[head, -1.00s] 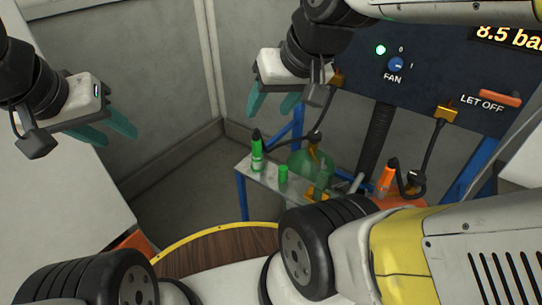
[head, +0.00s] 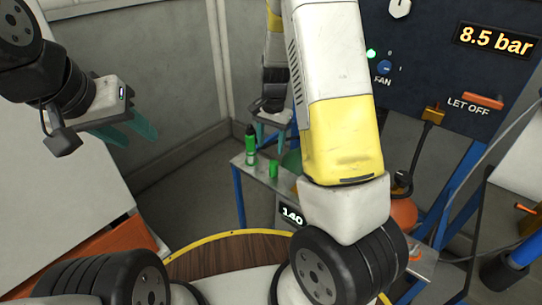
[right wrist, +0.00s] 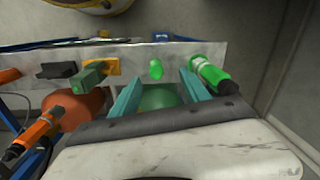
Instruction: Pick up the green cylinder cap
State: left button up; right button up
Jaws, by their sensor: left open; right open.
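The green cap (head: 272,169) is a small upright cylinder on the grey metal shelf (head: 262,180). In the right wrist view, the cap (right wrist: 156,69) shows beyond the gap between my right fingers, apart from them. A rounded green cylinder (right wrist: 160,97) lies below, partly hidden by my gripper. My right gripper (head: 272,138) is open and empty above the shelf; its fingers also show in the right wrist view (right wrist: 159,91). My left gripper (head: 137,134) is open and empty at the left, far from the shelf.
An orange cylinder (right wrist: 82,114) and orange tool (right wrist: 35,133) are left there. A dark panel (head: 430,60) stands behind at the right.

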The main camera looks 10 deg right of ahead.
aim_at(273, 162)
jog(key=f, duration=0.7)
jog(key=d+f, duration=0.1)
jog(key=f, duration=0.3)
jog(key=shift+w+d, duration=0.1)
jog(key=shift+w, duration=0.1)
jog(key=shift+r, duration=0.1)
grip_shut()
